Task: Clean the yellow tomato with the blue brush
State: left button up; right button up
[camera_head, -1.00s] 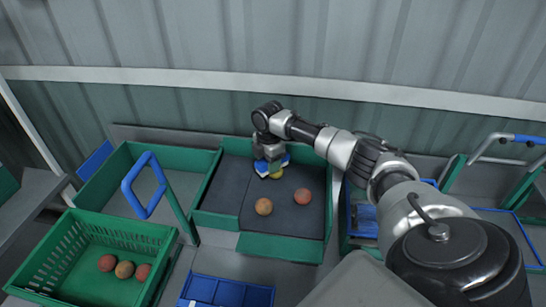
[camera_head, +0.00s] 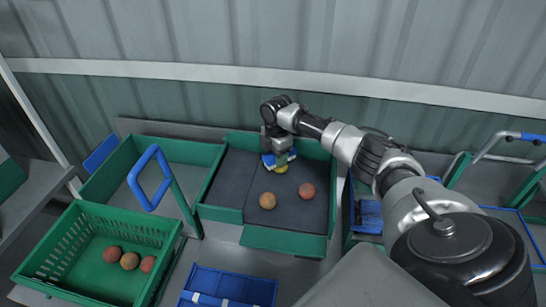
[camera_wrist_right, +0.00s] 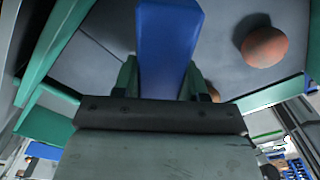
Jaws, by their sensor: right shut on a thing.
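The yellow tomato (camera_head: 282,169) lies on the dark mat of the green-edged tray in the head view, partly hidden behind the brush and gripper. My right gripper (camera_head: 278,156) is over it, pointing down, and is shut on the blue brush (camera_head: 268,161). The brush is at the tomato's top left; whether it touches the tomato is hard to tell. My left gripper does not show.
On the mat (camera_head: 240,183) lie an orange tomato (camera_head: 268,201) and a red tomato (camera_head: 308,191), near the gripper. A green crate (camera_head: 60,270) at lower left holds three reddish tomatoes (camera_head: 130,261). A blue divided tray (camera_head: 230,285) stands in front. A blue handle (camera_head: 150,178) rises at left.

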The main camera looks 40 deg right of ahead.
jog(key=shift+s+d, duration=0.1)
jog(key=shift+d, duration=1.1)
jog(key=shift+a, duration=0.15)
jog(key=shift+a+p, duration=0.55)
jog(key=shift+a, duration=0.5)
jog(key=shift+a+p, duration=0.5)
jog(key=shift+a, duration=0.5)
jog(key=shift+c, duration=0.3)
jog(key=shift+a+f, duration=0.1)
jog(key=shift+a, duration=0.15)
